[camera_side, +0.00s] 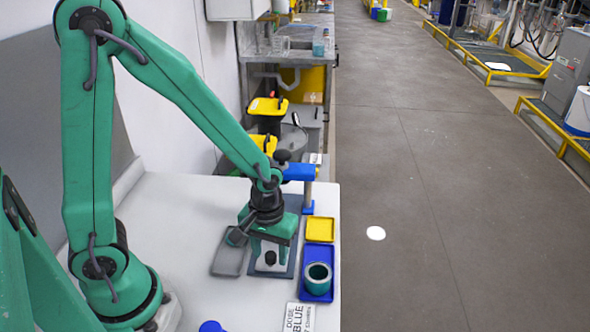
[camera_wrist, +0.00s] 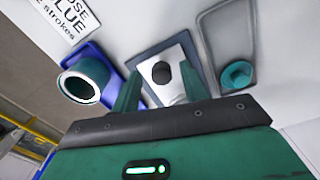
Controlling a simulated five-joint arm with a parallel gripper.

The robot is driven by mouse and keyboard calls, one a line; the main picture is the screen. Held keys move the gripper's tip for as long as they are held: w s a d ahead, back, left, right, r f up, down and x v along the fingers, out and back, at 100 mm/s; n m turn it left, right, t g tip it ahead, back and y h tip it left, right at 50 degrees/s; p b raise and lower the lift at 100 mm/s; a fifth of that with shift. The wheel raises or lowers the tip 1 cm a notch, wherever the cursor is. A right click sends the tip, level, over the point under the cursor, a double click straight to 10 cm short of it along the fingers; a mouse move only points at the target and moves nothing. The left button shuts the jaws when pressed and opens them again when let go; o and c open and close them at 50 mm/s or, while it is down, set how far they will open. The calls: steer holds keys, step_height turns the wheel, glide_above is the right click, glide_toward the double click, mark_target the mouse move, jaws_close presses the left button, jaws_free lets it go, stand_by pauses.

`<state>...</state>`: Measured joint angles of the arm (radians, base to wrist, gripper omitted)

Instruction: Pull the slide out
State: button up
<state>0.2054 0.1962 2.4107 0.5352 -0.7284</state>
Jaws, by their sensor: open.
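A dark round knob (camera_wrist: 162,72) stands on a pale plate (camera_wrist: 172,92) inside a dark-framed base; this looks like the slide. The knob also shows in the side view (camera_side: 270,258). My gripper (camera_side: 272,257) is low over the base, pointing down, with its green fingers apart. In the wrist view my gripper (camera_wrist: 160,74) has one finger on each side of the knob, with gaps between; contact cannot be seen. Part of the plate is hidden by my gripper.
A teal cup (camera_side: 318,280) stands in a blue tray (camera_side: 318,255) at right, with a yellow tray (camera_side: 320,229) behind it. A grey tray (camera_side: 228,262) lies left, holding a teal round thing (camera_wrist: 237,75). A blue-armed post (camera_side: 300,172) rises behind. A printed sign (camera_side: 298,317) lies in front.

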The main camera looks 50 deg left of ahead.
steer(key=shift+r, duration=3.8)
steer(key=s+a+r+m+t, duration=0.2)
steer(key=s+a+r+m, duration=0.1)
steer(key=r, duration=0.3)
steer(key=s+a+r+m+t, duration=0.3)
steer(key=r, duration=0.4)
steer(key=shift+s+r+t, duration=0.15)
steer(key=shift+r+t, duration=0.05)
steer(key=shift+t, duration=0.1)
